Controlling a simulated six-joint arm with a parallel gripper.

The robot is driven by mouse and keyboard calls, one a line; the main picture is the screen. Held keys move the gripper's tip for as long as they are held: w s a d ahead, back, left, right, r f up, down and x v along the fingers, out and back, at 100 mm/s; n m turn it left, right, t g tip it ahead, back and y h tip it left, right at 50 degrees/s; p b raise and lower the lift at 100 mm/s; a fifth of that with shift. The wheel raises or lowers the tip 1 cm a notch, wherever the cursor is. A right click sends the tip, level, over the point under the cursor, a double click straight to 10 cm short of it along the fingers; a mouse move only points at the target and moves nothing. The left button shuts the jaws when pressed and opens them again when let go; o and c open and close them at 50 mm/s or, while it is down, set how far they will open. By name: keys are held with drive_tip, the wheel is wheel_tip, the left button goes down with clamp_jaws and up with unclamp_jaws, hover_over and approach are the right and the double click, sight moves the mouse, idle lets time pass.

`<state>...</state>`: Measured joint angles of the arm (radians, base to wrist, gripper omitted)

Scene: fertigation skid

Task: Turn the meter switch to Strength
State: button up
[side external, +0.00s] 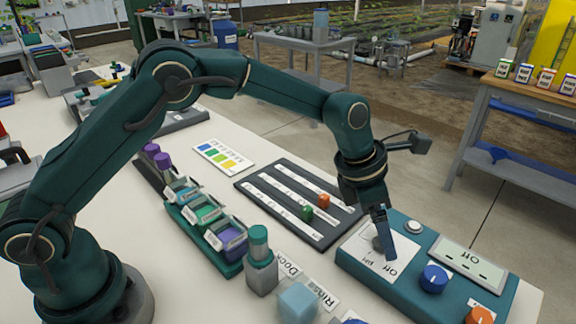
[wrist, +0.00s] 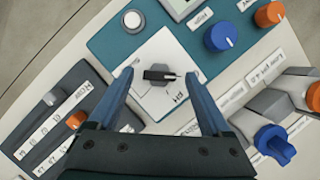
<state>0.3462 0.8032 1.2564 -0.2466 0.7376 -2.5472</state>
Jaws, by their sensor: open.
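The meter switch (wrist: 158,75) is a small grey knob with a dark bar and a light pointer mark, on a white plate (wrist: 160,100) of the teal panel. In the wrist view the bar lies nearly level, its marked end to the right. "pH" and "Off" are readable on the plate; I cannot make out a Strength label. My gripper (wrist: 159,78) is open, pointing down, with one finger on each side of the knob and a gap to both. In the side external view the gripper (side external: 386,252) is low over the plate and partly hides the knob.
The panel also has a white button (side external: 414,227), a blue knob (side external: 433,278), an orange knob (side external: 479,315) and a display (side external: 467,264). A dark slider board (side external: 270,212) lies left of it. Bottles (side external: 262,262) and a rack of small containers (side external: 205,228) stand nearer my arm.

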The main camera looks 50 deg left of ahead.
clamp_jaws()
drive_tip(key=shift+m, duration=0.4)
drive_tip(key=m, duration=0.2)
drive_tip(key=m+g+h, duration=0.1)
drive_tip(key=m, duration=0.1)
drive_tip(key=shift+w+a+g, duration=0.15)
drive_tip(key=shift+w+g, duration=0.05)
drive_tip(key=shift+g, duration=0.1)
drive_tip(key=shift+m+g, duration=0.5)
drive_tip(key=shift+m, duration=0.8)
drive_tip(key=shift+w+m+g, duration=0.1)
drive_tip(key=shift+m+g, duration=0.2)
drive_tip(key=shift+m, duration=0.5)
unclamp_jaws()
